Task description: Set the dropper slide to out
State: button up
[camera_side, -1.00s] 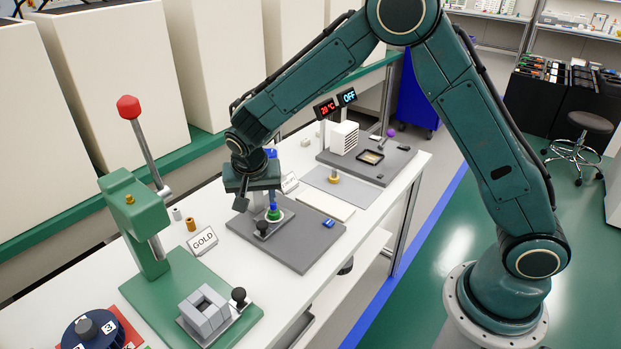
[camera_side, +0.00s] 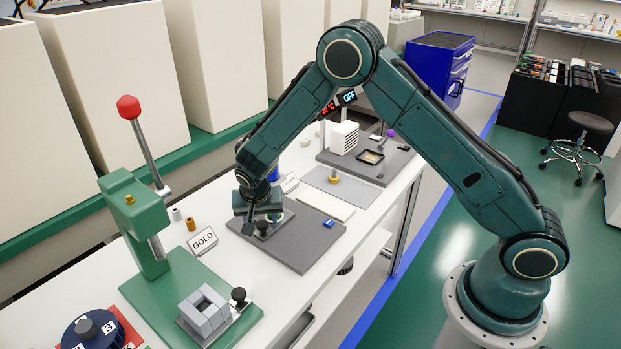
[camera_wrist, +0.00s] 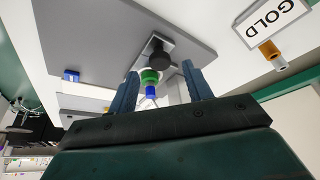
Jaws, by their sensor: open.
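The dropper station is a grey plate (camera_side: 305,240) on the white bench. Its slide has a black round knob (camera_side: 262,229), which also shows in the wrist view (camera_wrist: 160,56). A green piece (camera_wrist: 150,77) with a blue part (camera_wrist: 152,92) stands close by the knob in the wrist view. My gripper (camera_side: 260,215) is low over the slide in the side view and hides much of it. In the wrist view its open fingers (camera_wrist: 163,88) stand either side of the blue part, with the knob beyond the fingertips. I cannot tell whether anything is touched.
A white GOLD sign (camera_side: 203,241) stands left of the plate, near a small brass cylinder (camera_side: 191,224). A green press (camera_side: 140,225) with a red-knobbed lever is at the left. A small blue block (camera_side: 328,223) lies on the plate's right. The plate's front part is clear.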

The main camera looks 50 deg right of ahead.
aim_at(262, 224)
jog(key=shift+x, duration=1.55)
grip_shut()
